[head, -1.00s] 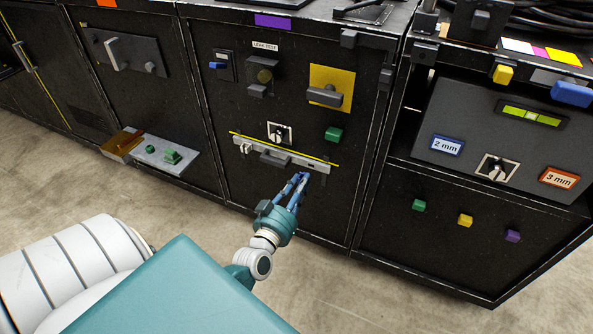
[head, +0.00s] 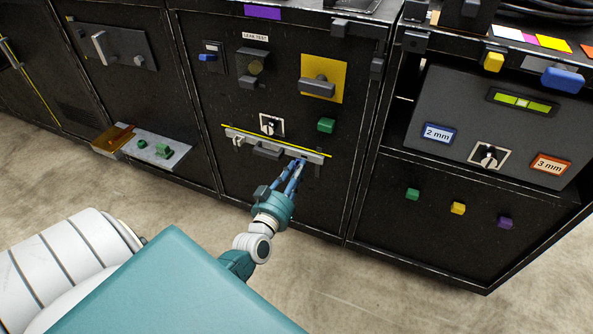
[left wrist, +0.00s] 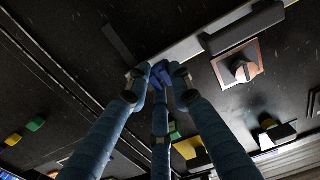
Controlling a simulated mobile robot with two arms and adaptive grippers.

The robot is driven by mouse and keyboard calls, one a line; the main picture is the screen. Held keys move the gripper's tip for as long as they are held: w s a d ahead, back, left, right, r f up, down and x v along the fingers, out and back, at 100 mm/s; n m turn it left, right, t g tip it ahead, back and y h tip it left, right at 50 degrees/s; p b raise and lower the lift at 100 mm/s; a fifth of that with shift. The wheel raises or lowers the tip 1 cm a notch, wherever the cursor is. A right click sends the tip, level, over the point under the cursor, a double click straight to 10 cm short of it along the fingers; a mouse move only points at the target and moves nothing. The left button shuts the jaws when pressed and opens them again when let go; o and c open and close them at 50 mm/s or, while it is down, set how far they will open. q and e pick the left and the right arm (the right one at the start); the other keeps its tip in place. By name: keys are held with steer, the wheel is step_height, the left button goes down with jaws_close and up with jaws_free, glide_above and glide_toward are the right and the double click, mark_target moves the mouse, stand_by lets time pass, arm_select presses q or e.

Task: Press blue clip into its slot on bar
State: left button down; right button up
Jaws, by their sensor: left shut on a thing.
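The bar (head: 253,147) is a long pale strip on the front of the middle black cabinet, under a yellow line. It also shows in the left wrist view (left wrist: 188,48). My left gripper (head: 300,164) is at the right part of the bar, its blue fingers pointing up at it. In the left wrist view my left gripper (left wrist: 158,78) is shut on the blue clip (left wrist: 163,70), a small dark-blue piece at the bar's edge. The fingers hide the slot, so I cannot tell whether the clip is in it. My right gripper is not in view.
A dark handle (head: 268,152) sticks out from the bar left of my gripper. Above are a rotary switch (head: 270,125), a green block (head: 326,125) and a yellow plate (head: 336,67). A shelf (head: 158,149) juts out at left. The floor in front is clear.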

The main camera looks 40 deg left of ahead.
arm_select(q)
steer(key=shift+w+a, duration=0.1)
steer(key=shift+w, duration=0.4)
steer(key=shift+w, duration=0.15)
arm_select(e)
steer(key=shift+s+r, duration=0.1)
arm_select(q)
steer(key=shift+w+a, duration=0.2)
steer(key=shift+w, duration=0.4)
steer(key=c, duration=1.5)
jaws_free()
steer(key=shift+o, duration=0.2)
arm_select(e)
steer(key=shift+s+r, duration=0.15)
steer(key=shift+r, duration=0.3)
